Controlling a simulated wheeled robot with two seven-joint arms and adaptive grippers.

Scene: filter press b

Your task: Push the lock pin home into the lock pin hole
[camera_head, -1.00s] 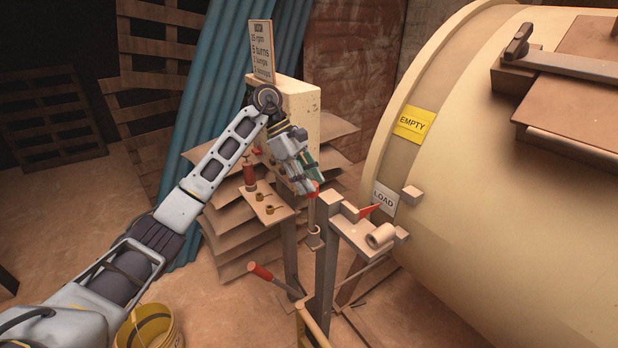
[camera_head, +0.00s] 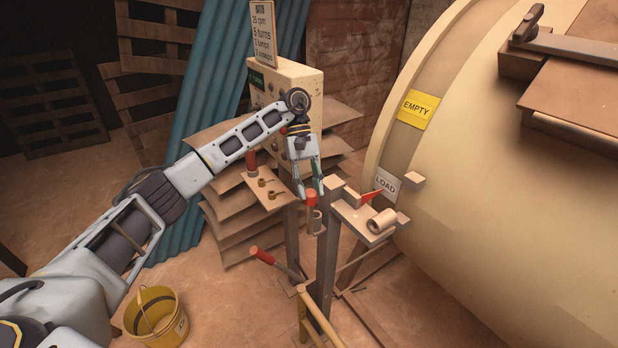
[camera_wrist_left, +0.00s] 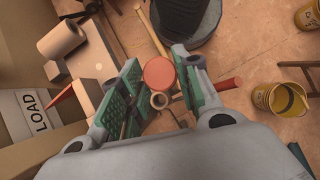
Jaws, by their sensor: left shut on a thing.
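The red-headed lock pin (camera_head: 311,198) is between the fingertips of my left gripper (camera_head: 309,189), which points down and is shut on it. In the left wrist view the round red pin head (camera_wrist_left: 159,72) lies between the green finger pads. A small tan ring (camera_wrist_left: 159,100) shows just beside the head there. In the head view a small tan cup-like sleeve (camera_head: 317,221) is just below the pin, beside the post. I cannot see the lock pin hole or how deep the pin sits. My right gripper is not in view.
A bracket with a red pointer (camera_head: 371,196) and a tan roll (camera_head: 381,221) stands close to the right, before the large drum (camera_head: 480,200). A red-handled lever (camera_head: 262,256) is below. A small shelf (camera_head: 258,194) is left, a yellow bucket (camera_head: 156,316) lower left.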

